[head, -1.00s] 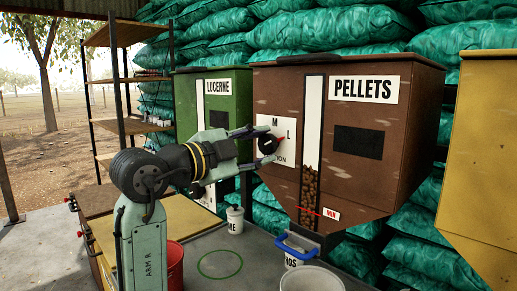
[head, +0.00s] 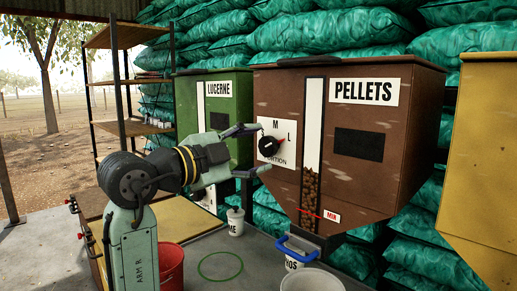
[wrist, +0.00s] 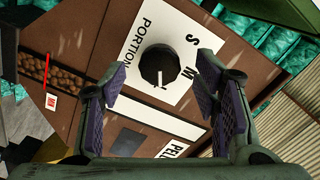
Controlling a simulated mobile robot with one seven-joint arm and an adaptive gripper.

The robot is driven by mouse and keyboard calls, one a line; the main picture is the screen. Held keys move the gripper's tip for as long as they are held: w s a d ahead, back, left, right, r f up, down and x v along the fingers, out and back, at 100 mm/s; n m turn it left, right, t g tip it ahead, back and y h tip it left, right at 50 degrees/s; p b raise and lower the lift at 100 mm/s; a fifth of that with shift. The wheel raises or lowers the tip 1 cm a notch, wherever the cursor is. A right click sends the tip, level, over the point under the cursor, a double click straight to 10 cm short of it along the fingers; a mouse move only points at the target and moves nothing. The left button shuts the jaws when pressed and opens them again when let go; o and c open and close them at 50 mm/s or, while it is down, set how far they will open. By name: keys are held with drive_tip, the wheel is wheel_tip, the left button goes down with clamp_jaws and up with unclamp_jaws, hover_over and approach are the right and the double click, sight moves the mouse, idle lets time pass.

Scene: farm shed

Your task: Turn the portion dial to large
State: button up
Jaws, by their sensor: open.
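The portion dial (head: 267,146) is a round black knob on a white plate (head: 261,158) on the brown PELLETS hopper (head: 385,185).
The green LUCERNE hopper (head: 222,98) stands behind my gripper. A yellow hopper (head: 482,160) is at the right.

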drive_tip(key=v, duration=1)
drive_tip(key=shift+s, duration=0.15)
drive_tip(key=shift+a, duration=0.1)
drive_tip(key=shift+r, duration=0.1)
